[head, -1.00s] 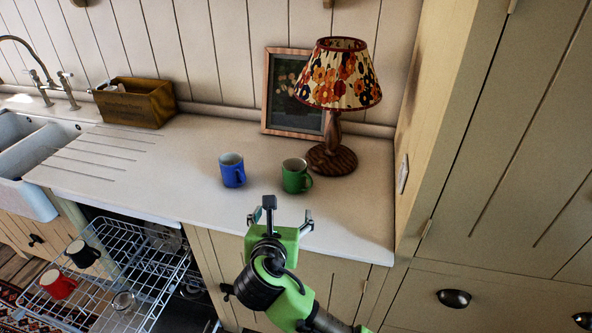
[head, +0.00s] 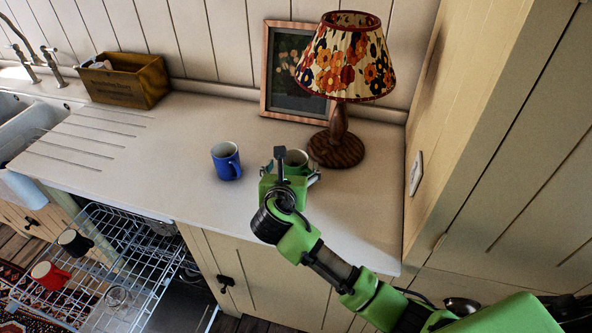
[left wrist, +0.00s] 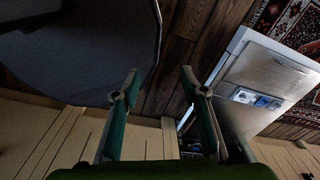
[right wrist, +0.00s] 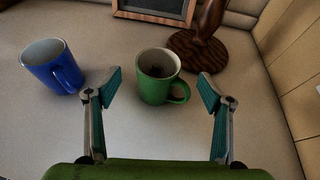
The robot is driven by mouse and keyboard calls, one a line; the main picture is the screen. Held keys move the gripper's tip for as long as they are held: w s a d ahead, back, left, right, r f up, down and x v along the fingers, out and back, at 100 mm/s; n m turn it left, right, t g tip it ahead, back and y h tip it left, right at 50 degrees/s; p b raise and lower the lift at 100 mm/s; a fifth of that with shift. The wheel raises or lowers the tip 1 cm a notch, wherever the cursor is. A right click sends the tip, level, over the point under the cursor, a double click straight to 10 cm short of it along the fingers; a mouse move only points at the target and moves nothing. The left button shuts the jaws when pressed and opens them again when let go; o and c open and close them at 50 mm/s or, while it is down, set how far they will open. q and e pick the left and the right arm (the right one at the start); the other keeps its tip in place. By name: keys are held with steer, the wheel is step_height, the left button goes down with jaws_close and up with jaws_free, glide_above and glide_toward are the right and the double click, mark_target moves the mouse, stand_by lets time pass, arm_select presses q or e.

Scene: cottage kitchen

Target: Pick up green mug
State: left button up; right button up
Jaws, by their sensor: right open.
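The green mug (right wrist: 153,88) stands upright on the counter in the right wrist view, its handle to the right. In the head view the green mug (head: 298,157) is mostly hidden behind my right gripper (head: 291,168). My right gripper (right wrist: 155,95) is open and empty; the mug stands just beyond and between its spread fingers, with gaps on both sides. My left gripper (left wrist: 158,85) is open and empty in the left wrist view, over wooden floor and cabinet fronts, away from the mug.
A blue mug (head: 226,161) stands left of the green mug. A lamp (head: 337,149) and a picture frame (head: 268,78) stand close behind. A wooden box (head: 124,82) is near the sink. The open dishwasher rack (head: 100,262) holds a red mug (head: 50,276) and a black mug (head: 75,242).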

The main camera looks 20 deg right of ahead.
mark_target(296, 155)
steer(key=p+x, duration=0.1)
steer(key=x, duration=0.3)
steer(key=shift+w+f, duration=0.1)
steer(key=shift+f, duration=0.1)
steer(key=shift+x, duration=1)
steer(key=shift+w+f, duration=0.25)
steer(key=shift+f, duration=0.1)
steer(key=shift+w+f, duration=0.1)
steer(key=shift+w, duration=0.05)
arm_select(q)
steer(key=shift+w+d+r, duration=0.25)
steer(key=shift+w+r, duration=0.15)
steer(key=shift+w, duration=0.1)
steer(key=shift+w+d+r, duration=0.25)
steer(key=shift+w+r, duration=0.15)
steer(key=shift+w, duration=0.05)
steer(key=shift+s+a, duration=0.1)
steer(key=shift+s, duration=0.05)
arm_select(e)
steer(key=c, duration=1.4)
